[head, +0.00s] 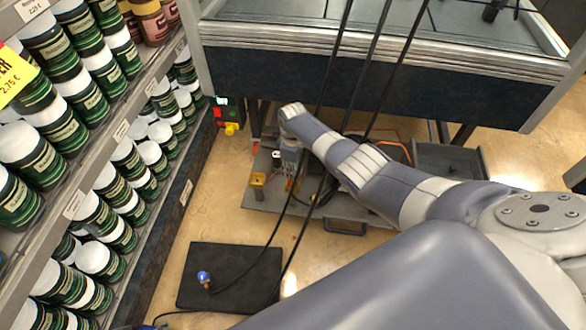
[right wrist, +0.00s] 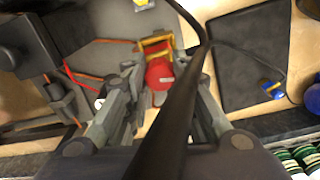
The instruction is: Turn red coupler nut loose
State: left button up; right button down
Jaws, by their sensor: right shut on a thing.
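The red coupler nut (right wrist: 158,74) shows in the right wrist view between the fingers of my right gripper (right wrist: 160,92). It sits against a yellow-orange fitting (right wrist: 155,46). My right gripper is shut on the nut, and a thick black hose crosses in front and covers part of it. In the head view my right gripper (head: 291,178) points down over the grey cart under the bench; the nut is too small to make out clearly there. My left gripper is not in view.
A grey cart (head: 345,211) stands under the bench (head: 290,65). A black mat (head: 230,262) with a blue hose connector (head: 204,278) lies on the floor. Shelves of jars (head: 95,215) line the left. Black hoses hang down near my right arm. Some floor is clear.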

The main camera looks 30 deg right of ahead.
dwell(0.3)
jog(key=c, duration=1.3)
grip_release()
notch_tip(320, 180, up, 12)
